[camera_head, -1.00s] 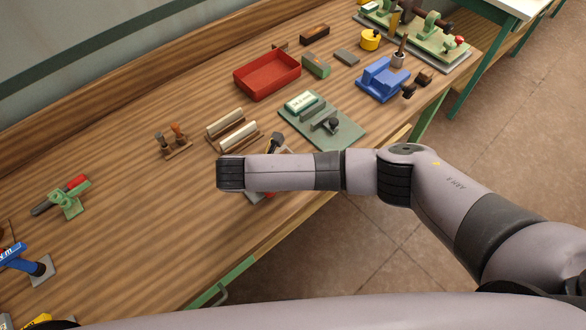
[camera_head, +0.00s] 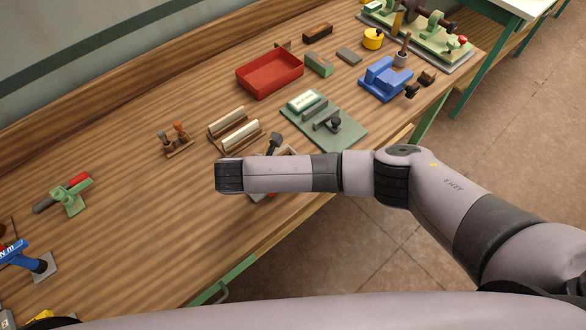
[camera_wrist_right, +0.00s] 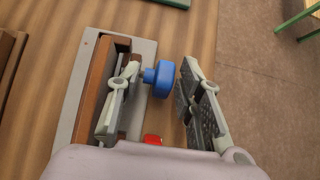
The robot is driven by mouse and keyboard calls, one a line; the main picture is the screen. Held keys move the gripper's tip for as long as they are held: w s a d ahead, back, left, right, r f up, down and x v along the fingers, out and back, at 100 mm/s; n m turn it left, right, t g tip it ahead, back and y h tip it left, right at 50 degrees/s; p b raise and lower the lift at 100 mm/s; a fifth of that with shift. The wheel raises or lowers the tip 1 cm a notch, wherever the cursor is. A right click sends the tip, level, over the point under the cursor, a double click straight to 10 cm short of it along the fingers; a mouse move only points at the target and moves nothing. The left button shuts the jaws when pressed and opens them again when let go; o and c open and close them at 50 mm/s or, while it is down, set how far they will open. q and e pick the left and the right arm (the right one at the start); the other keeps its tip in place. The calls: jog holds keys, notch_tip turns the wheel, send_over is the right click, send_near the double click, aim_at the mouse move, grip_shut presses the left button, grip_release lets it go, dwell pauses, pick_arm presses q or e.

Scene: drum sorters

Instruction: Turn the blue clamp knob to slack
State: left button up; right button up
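The blue clamp knob (camera_wrist_right: 163,80) shows in the right wrist view. It sticks out to the right of a brown block (camera_wrist_right: 95,88) on a grey base plate (camera_wrist_right: 76,117). My right gripper (camera_wrist_right: 158,70) is open, with one finger on each side of the knob. A gap shows between the knob and the right finger; the left finger is close to the knob's stem, and I cannot tell if it touches. In the head view my right arm covers most of this fixture, and the knob is hidden. My left gripper is out of view.
A small red part (camera_wrist_right: 152,139) lies low between the fingers. In the head view, a green board (camera_head: 347,137), a red tray (camera_head: 270,74) and a blue fixture (camera_head: 382,80) stand beyond my arm.

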jog(key=shift+s, duration=0.1)
jog(key=v, duration=1)
jog(key=shift+a+r, duration=0.2)
jog(key=shift+r, duration=0.1)
jog(key=shift+s+a+r, duration=0.35)
jog(key=shift+s+r, duration=0.05)
